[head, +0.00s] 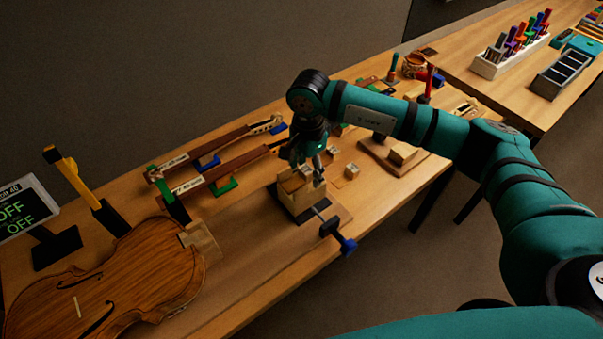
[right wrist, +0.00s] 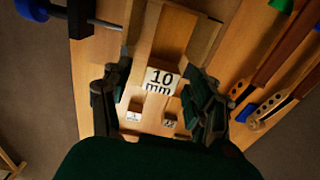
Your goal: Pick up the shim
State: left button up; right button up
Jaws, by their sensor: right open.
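A block with a white face marked "10 mm" (right wrist: 160,80) shows in the right wrist view, between the fingers of my right gripper (right wrist: 154,104). Two small labelled wooden blocks, one on the left (right wrist: 134,117) and one on the right (right wrist: 169,122), lie beyond it. I cannot tell for certain which piece is the shim. In the head view my right gripper (head: 308,168) points down over a wooden clamping fixture (head: 303,206) and partly hides its top. The gripper is open, its fingers apart on either side. The left gripper is out of view.
A blue-handled clamp (head: 338,238) sticks out at the fixture's front. Small wooden blocks (head: 351,171) lie to its right. Two violin necks (head: 225,170) rest behind on the left. A violin body (head: 112,282) lies at front left, near a display (head: 22,210).

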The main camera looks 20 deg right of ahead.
jog(key=c, duration=1.2)
jog(key=shift+r, duration=0.15)
